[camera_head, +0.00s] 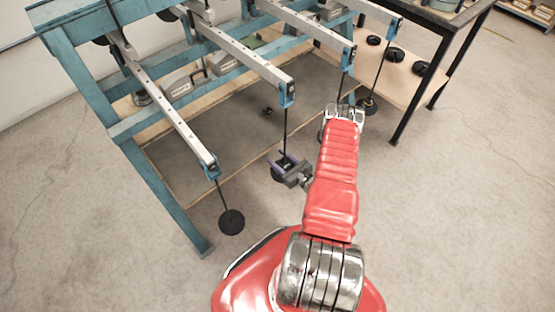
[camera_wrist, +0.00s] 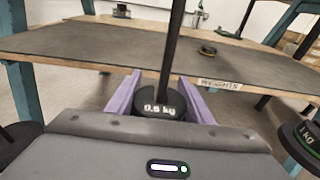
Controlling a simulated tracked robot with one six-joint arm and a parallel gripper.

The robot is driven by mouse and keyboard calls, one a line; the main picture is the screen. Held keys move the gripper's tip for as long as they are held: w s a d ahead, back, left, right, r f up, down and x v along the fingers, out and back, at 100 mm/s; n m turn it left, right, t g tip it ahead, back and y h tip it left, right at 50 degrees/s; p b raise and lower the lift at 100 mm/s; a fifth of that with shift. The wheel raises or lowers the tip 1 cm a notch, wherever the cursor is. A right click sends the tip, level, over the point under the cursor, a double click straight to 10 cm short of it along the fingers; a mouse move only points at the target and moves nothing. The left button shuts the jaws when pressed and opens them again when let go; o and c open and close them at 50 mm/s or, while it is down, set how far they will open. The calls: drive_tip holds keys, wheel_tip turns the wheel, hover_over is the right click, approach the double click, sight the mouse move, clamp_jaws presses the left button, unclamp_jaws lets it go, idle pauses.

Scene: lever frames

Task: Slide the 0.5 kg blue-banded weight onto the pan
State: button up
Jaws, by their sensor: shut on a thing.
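My gripper (camera_head: 280,171) has purple fingers and is at a hanger rod (camera_head: 286,130) below the end of a lever (camera_head: 250,62). In the wrist view my gripper (camera_wrist: 157,92) is shut on a black weight marked 0.5 kg (camera_wrist: 172,114), one finger on each side. The rod (camera_wrist: 172,45) rises at the weight, seemingly through its slot. No blue band shows on the visible part. The pan under the weight is hidden, so I cannot tell whether the weight rests on it.
A black disc (camera_head: 231,222) hangs from the left lever. A 1 kg weight (camera_wrist: 307,134) is at the right edge of the wrist view. Black weights (camera_head: 395,55) lie on the right table's lower shelf. Blue frame legs (camera_head: 178,205) stand nearby; front floor is clear.

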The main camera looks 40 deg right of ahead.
sight(287, 165)
drive_tip(key=o, duration=1.3)
drive_tip(key=shift+s, duration=0.15)
drive_tip(key=shift+s+d+r, duration=0.1)
drive_tip(key=shift+s+r, duration=0.1)
drive_tip(key=shift+s, duration=0.9)
drive_tip(key=shift+s+a+r, duration=0.1)
drive_tip(key=shift+s+r, duration=0.05)
drive_tip(key=shift+s, duration=0.95)
drive_tip(key=shift+s+d+r, duration=0.1)
drive_tip(key=shift+s+r, duration=0.1)
drive_tip(key=shift+s, duration=0.9)
drive_tip(key=shift+s, duration=0.1)
